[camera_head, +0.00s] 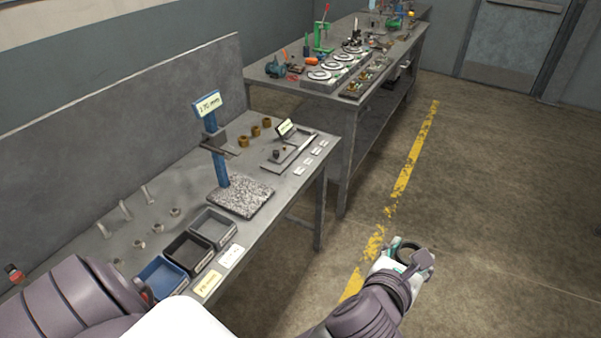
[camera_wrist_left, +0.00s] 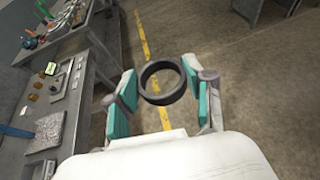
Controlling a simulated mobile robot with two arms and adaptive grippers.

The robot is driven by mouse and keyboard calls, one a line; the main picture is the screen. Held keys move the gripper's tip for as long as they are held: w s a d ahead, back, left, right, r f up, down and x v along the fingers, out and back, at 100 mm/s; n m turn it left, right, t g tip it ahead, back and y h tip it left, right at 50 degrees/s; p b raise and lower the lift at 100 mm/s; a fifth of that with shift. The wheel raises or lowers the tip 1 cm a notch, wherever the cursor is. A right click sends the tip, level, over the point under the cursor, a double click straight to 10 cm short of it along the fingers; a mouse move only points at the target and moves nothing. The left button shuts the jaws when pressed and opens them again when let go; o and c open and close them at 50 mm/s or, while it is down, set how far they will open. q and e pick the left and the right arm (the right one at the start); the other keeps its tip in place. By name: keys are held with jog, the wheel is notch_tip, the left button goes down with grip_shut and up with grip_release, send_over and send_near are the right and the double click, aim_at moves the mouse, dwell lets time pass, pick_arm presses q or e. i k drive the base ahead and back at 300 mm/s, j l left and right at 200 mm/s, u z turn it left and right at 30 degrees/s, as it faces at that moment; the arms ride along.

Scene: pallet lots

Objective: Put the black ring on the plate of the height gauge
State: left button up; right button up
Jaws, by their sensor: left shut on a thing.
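The black ring (camera_wrist_left: 166,97) is between the fingers of my left gripper (camera_wrist_left: 163,90) in the left wrist view. In the head view, the left gripper (camera_head: 408,258) is shut on the ring (camera_head: 399,246) out over the floor, to the right of the near bench. The height gauge (camera_head: 211,125) stands on that bench, with a blue column and a sign reading 170 mm. Its speckled plate (camera_head: 240,197) looks bare, and it also shows at the left of the left wrist view (camera_wrist_left: 47,131). The right gripper is not in view.
Grey, black and blue bins (camera_head: 213,226) sit in front of the plate, with small labels beside them. Brass nuts (camera_head: 255,131) and a small instrument (camera_head: 285,148) lie behind it. A second bench (camera_head: 340,90) with fixtures stands beyond. The floor around the gripper is clear.

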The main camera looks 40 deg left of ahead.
aim_at(239, 193)
jog(key=i+u, duration=0.3)
jog(key=i, duration=0.15)
jog(key=i+l+u, duration=0.65)
jog(key=i, duration=0.25)
jog(key=i+u, duration=0.2)
jog(key=u, duration=0.3)
jog(key=i+l+u, duration=0.2)
jog(key=u, duration=0.25)
jog(key=i+l+u, duration=0.15)
jog(key=u, duration=0.35)
jog(key=i+l+u, duration=0.1)
jog(key=l+u, duration=0.2)
jog(key=u, duration=0.2)
jog(key=l+u, duration=0.3)
jog(key=u, duration=0.15)
jog(key=i+l+u, duration=0.1)
jog(key=l+u, duration=0.45)
